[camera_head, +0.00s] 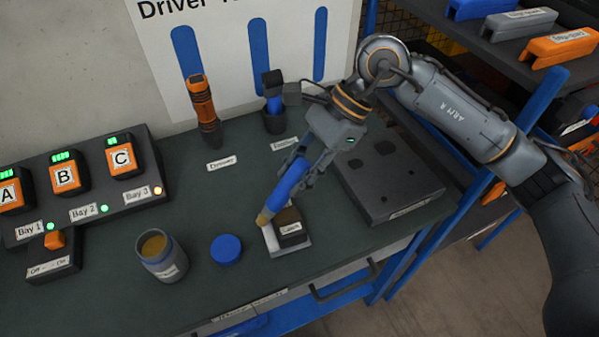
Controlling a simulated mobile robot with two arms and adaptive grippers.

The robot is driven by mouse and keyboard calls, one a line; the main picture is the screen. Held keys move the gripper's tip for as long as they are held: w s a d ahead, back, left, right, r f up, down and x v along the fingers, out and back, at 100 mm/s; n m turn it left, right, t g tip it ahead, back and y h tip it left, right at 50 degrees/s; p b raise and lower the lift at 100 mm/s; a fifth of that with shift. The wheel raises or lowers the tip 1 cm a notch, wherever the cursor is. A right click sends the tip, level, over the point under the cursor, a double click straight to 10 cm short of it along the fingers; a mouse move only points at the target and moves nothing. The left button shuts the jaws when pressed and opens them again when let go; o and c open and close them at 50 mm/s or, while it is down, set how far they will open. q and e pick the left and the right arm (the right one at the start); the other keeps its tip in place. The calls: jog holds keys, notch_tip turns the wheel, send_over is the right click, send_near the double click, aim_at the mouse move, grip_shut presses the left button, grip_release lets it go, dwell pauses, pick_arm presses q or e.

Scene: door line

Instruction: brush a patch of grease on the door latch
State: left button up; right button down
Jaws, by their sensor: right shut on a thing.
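My right gripper (305,170) is shut on a blue-handled brush (289,188), which slants down to the left. The brush's tan bristle tip is at the upper left of the door latch (291,232), a dark block labelled "Latch" on a pale plate. I cannot tell whether the bristles touch it, and no grease patch can be made out there. An open grease pot (165,270) with yellow-brown content stands to the left. Its blue lid (226,249) seems to lie between pot and latch. My left gripper is not in view.
An orange driver (202,103) and a dark holder (273,120) stand at the back. A grey plate (388,180) lies right of the brush.

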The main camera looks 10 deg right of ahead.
jog(key=d+b, duration=0.1)
jog(key=d, duration=0.1)
jog(key=w+d, duration=0.1)
jog(key=shift+w+d+b, duration=0.15)
jog(key=shift+d+b, duration=0.25)
jog(key=shift+r, duration=0.1)
jog(key=shift+r+p, duration=1.45)
jog(key=shift+r, duration=1.45)
notch_tip(320, 180, up, 3)
jog(key=shift+p, duration=0.75)
jog(key=shift+d+f, duration=0.1)
jog(key=shift+f, duration=0.05)
